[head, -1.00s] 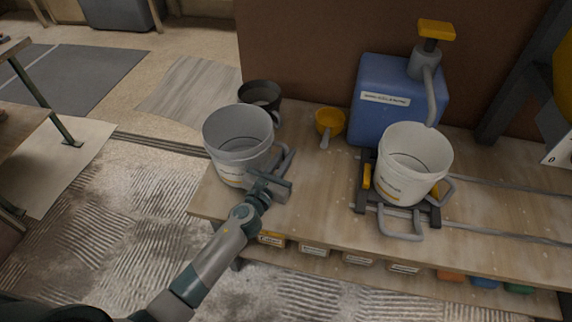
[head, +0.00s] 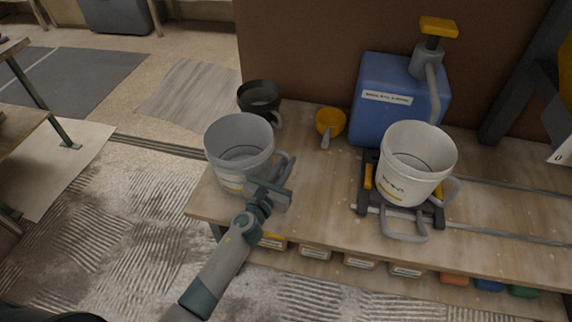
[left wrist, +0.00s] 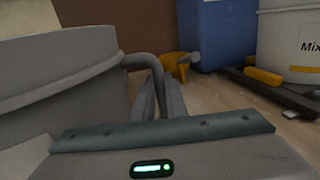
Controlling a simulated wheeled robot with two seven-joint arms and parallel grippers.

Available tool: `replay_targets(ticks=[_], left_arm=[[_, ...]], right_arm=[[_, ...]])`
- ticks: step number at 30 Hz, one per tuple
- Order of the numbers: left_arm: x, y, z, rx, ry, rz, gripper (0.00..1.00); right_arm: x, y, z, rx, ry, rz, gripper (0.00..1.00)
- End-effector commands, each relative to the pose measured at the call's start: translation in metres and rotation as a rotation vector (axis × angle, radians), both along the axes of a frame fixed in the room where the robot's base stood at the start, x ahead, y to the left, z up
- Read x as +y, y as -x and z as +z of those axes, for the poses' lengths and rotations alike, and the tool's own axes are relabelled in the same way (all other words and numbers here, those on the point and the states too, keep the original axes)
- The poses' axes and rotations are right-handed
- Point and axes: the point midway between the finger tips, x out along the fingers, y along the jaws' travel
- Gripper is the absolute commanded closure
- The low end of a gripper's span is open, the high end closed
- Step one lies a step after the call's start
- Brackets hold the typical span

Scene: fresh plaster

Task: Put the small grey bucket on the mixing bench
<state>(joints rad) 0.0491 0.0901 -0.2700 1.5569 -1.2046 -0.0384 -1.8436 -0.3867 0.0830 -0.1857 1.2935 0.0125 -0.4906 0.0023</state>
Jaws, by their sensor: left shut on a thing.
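The small grey bucket (head: 238,152) is at the left end of the wooden mixing bench (head: 300,205) in the head view, upright. I cannot tell for sure whether its base rests on the bench top. My left gripper (head: 270,188) is at the bucket's right side, shut on its grey handle. In the left wrist view the handle (left wrist: 143,60) runs from the bucket wall (left wrist: 60,75) to between the fingers (left wrist: 160,103). My right gripper is in neither view.
A dark bucket (head: 260,96) stands behind the grey one. A yellow scoop (head: 330,123), a blue container with a pump (head: 385,105) and a white bucket (head: 412,170) in a dark cradle stand to the right. Bare bench lies between the grey and white buckets.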

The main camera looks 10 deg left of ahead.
Motion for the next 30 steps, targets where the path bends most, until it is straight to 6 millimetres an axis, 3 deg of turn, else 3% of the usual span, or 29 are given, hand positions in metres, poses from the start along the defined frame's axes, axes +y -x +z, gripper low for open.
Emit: replay_targets(ticks=[7,8,9,10,24,30], left_arm=[[0.0,0.0,-0.002,-0.002,-0.001,0.0,1.0],[0.0,0.0,-0.002,0.0,-0.001,0.0,0.81],[0.0,0.0,-0.002,0.0,-0.001,0.0,0.71],[0.0,0.0,-0.002,0.0,-0.001,0.0,0.69],[0.0,0.001,0.001,0.0,0.0,0.0,0.69],[0.006,0.024,-0.001,0.001,-0.002,0.0,0.69]], right_arm=[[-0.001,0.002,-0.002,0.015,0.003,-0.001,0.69],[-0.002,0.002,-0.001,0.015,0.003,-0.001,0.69],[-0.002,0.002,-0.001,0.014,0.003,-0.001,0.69],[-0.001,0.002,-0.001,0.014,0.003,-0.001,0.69],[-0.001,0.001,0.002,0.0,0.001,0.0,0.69],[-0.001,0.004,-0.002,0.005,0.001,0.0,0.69]])
